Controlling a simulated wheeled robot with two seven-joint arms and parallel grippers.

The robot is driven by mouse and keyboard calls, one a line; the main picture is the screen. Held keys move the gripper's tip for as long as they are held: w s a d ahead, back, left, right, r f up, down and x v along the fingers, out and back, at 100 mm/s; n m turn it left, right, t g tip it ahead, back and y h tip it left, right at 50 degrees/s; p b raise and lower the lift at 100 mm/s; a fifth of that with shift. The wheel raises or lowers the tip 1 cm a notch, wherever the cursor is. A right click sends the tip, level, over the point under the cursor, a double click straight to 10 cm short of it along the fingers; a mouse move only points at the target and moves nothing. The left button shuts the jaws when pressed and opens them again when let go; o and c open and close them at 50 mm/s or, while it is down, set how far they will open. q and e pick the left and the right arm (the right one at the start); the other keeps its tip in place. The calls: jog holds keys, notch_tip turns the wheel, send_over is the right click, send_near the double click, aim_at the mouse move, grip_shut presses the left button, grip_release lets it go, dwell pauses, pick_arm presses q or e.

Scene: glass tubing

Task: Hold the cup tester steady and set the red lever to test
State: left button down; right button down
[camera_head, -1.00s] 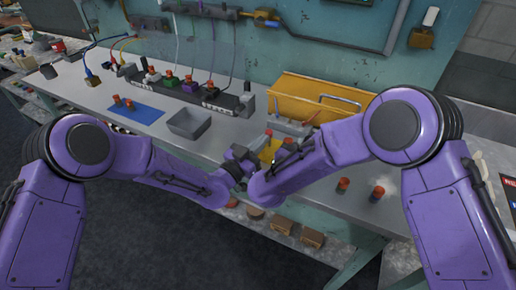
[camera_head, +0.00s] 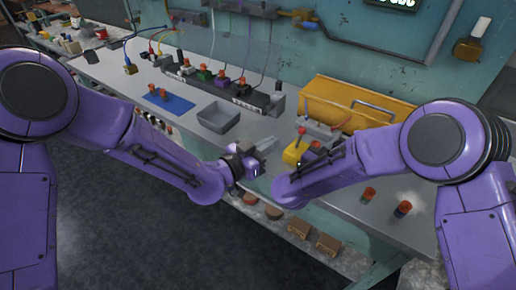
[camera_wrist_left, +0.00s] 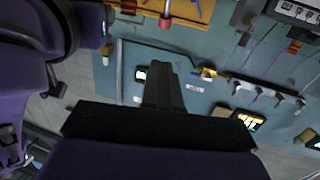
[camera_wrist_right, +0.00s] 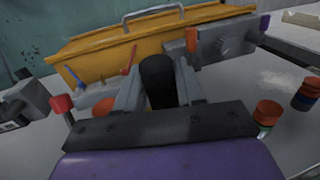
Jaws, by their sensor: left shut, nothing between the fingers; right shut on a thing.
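The yellow tester (camera_head: 293,154) stands near the front edge of the bench, with a red-topped lever (camera_head: 302,131) rising from it. The red top also shows at left in the right wrist view (camera_wrist_right: 62,104). My right gripper (camera_wrist_right: 158,85) is shut on a black upright part (camera_wrist_right: 157,72), which appears to belong to the tester. My right arm hides much of the tester in the head view. My left gripper (camera_head: 264,150) is shut and empty, left of the tester and apart from it. Its closed fingers show in the left wrist view (camera_wrist_left: 164,88). The lever's setting cannot be read.
Behind the tester is a grey device (camera_head: 322,131) with a red lever, before a yellow case (camera_head: 350,103). A grey tray (camera_head: 217,117) and blue mat (camera_head: 170,103) lie left. Red-topped pegs (camera_head: 368,194) stand right.

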pick_arm(q)
jog(key=s+a, duration=0.1)
jog(key=s+a+r, duration=0.1)
jog(key=s+a, duration=0.1)
jog(key=shift+s+r, duration=0.15)
jog(key=shift+r, duration=0.1)
pick_arm(e)
jog(key=c, duration=0.6)
grip_release()
